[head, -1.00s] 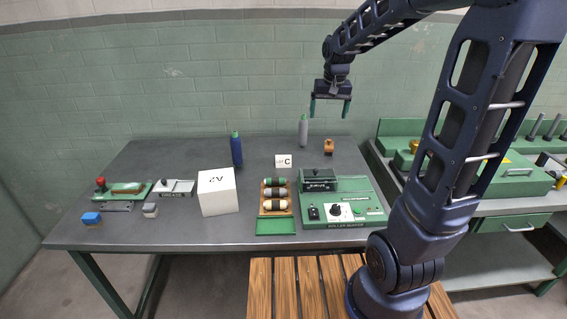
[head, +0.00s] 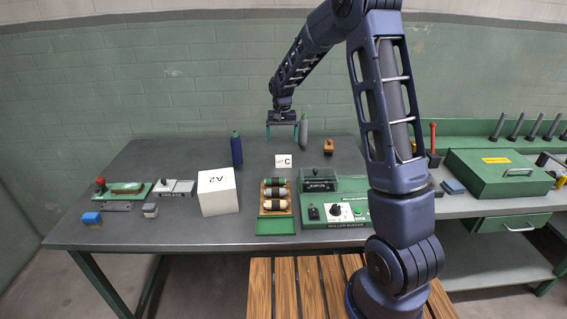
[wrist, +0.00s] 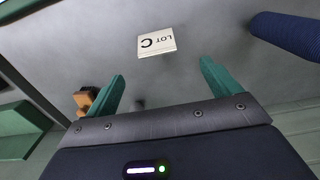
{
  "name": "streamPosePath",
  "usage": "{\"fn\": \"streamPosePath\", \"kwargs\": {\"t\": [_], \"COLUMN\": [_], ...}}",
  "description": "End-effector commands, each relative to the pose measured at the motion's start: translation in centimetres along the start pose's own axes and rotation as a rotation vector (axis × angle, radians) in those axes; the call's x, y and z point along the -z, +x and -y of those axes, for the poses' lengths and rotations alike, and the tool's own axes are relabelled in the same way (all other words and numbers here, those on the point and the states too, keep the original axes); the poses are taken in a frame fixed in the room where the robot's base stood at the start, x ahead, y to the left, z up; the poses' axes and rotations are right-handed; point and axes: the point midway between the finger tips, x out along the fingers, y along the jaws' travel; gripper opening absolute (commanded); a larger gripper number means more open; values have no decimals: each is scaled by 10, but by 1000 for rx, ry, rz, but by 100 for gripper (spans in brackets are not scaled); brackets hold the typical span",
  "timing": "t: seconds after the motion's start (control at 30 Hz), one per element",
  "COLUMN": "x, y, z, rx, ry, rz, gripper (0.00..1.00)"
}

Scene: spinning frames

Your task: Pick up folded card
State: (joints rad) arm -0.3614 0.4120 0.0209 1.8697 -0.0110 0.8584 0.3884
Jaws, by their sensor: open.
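My gripper (head: 282,136) is open and empty, with green fingers pointing down, above and behind the card in the head view. In the wrist view my gripper (wrist: 163,82) has its two fingers spread wide, apart from the card.
A blue bottle (head: 237,150) stands left of the card and a grey bottle (head: 303,133) to its right. An orange-brown object (head: 328,147) lies farther right. A white A2 box (head: 218,193), a roller tray (head: 276,227) and a green roller machine (head: 338,212) stand nearer the front.

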Motion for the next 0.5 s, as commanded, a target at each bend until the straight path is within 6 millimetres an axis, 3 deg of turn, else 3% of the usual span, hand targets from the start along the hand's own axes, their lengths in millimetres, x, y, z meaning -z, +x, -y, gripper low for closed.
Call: {"fn": "streamPosePath", "kwargs": {"t": [0.17,0.5], "x": [2,2], "y": [11,54], "z": [2,1], "rx": [-1,-1], "ry": [0,0], "rz": [2,3], "gripper": [89,89]}}
